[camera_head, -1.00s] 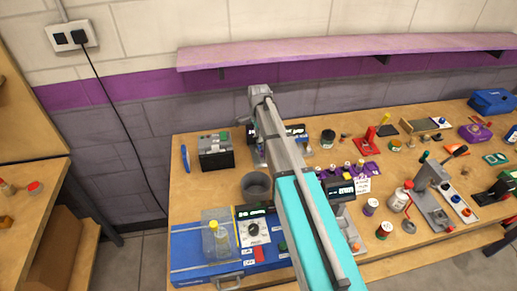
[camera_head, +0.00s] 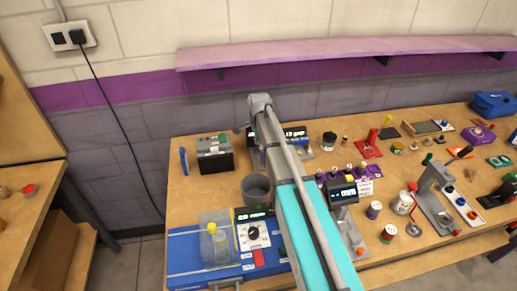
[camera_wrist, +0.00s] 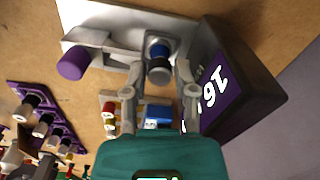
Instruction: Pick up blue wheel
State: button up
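The blue wheel (camera_wrist: 159,48) sits on a grey fixture (camera_wrist: 110,32) in the wrist view, with a dark rounded part on its near side. A purple wheel (camera_wrist: 72,63) is at the fixture's other end. My gripper (camera_wrist: 157,68) is open, with one finger on either side of the blue wheel's near end. I cannot tell whether either finger touches it. In the head view my arm hides the gripper's fingers and the blue wheel.
A black display box (camera_wrist: 235,80) stands close beside the right finger. A purple rack (camera_wrist: 50,110) with several small pieces is at the left. In the head view, a grey cup (camera_head: 256,188), black box (camera_head: 214,155) and blue case (camera_head: 190,258) stand left of my arm.

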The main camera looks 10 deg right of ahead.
grip_shut()
jog(key=shift+r, duration=0.2)
notch_tip(320, 180, up, 2)
jog(key=shift+r+p, duration=0.1)
jog(key=shift+p, duration=1.15)
jog(key=s+a+r+p, duration=0.2)
jog(key=s+r+p, duration=0.8)
jog(key=s, duration=0.3)
jog(key=shift+s+a+r, duration=0.25)
jog(key=shift+s+a, duration=0.05)
jog(key=shift+s, duration=0.1)
